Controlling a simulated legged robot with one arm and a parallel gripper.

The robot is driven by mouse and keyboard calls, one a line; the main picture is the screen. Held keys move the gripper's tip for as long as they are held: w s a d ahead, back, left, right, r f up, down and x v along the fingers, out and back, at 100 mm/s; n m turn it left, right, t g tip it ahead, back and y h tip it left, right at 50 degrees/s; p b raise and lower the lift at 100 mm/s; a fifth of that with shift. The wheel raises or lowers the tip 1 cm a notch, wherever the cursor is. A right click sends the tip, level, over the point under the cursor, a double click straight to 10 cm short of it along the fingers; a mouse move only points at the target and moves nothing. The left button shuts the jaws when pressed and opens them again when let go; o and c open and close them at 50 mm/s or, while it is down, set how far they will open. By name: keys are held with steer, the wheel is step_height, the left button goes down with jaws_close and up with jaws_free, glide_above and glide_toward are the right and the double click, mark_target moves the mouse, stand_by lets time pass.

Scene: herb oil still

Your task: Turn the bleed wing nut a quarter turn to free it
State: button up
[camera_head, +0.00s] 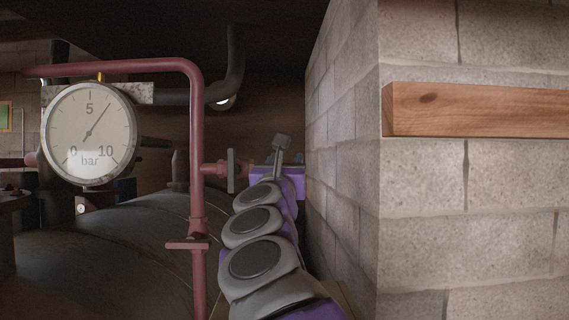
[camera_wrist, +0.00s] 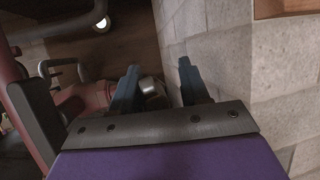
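The wing nut is not clearly recognisable in either view. In the wrist view, a short red pipe fitting (camera_wrist: 85,99) ends near a rounded silver metal piece (camera_wrist: 151,87). I cannot tell whether this piece is the nut. My gripper (camera_wrist: 157,72) is open, with one dark blue finger on each side. The silver piece lies beyond and just right of the left finger, which partly covers it. I cannot tell if they touch. In the head view, my arm hides the end of the red side branch (camera_head: 214,169) past its grey flange (camera_head: 231,171).
A round gauge (camera_head: 89,134) reads above 5 bar at the left. A red pipe (camera_head: 196,130) runs down beside my arm. A block wall (camera_head: 343,150) stands close on the right, with a wooden plank (camera_head: 470,110). A curved grey handle (camera_wrist: 66,66) is near the red fitting.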

steer(key=shift+s+a, duration=0.1)
steer(key=shift+a, duration=0.35)
steer(key=c, duration=0.4)
steer(key=shift+d, duration=0.1)
jaws_close()
steer(key=shift+f+n+b, duration=0.2)
steer(key=shift+n+b, duration=0.3)
steer(key=shift+b, duration=0.05)
